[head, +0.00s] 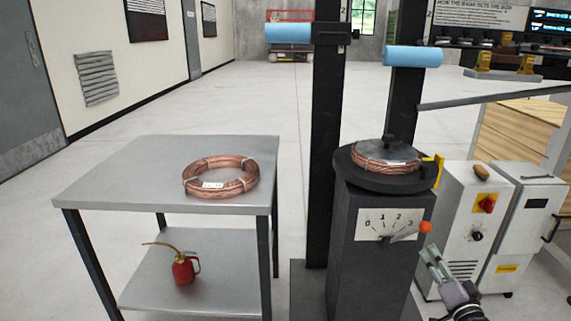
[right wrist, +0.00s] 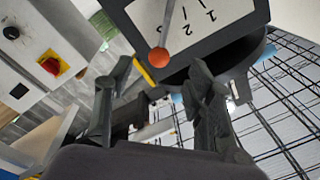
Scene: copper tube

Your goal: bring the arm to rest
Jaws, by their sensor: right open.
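My right gripper (head: 431,256) is at the lower right of the head view, just below and apart from the orange lever knob (head: 425,227). In the right wrist view its two fingers (right wrist: 160,78) are spread with nothing between them. The orange knob (right wrist: 158,57) shows ahead of the fingers there. The lever lies across a white dial plate (head: 390,223) on the dark pedestal (head: 372,275), pointing right, past the higher numbers. My left gripper is not in view.
A copper coil (head: 385,157) lies on the pedestal's round top under a grey disc. Another coil (head: 221,177) lies on the metal table (head: 120,170), with a red oil can (head: 184,269) on its lower shelf. White cabinets (head: 470,225) stand close right of the pedestal.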

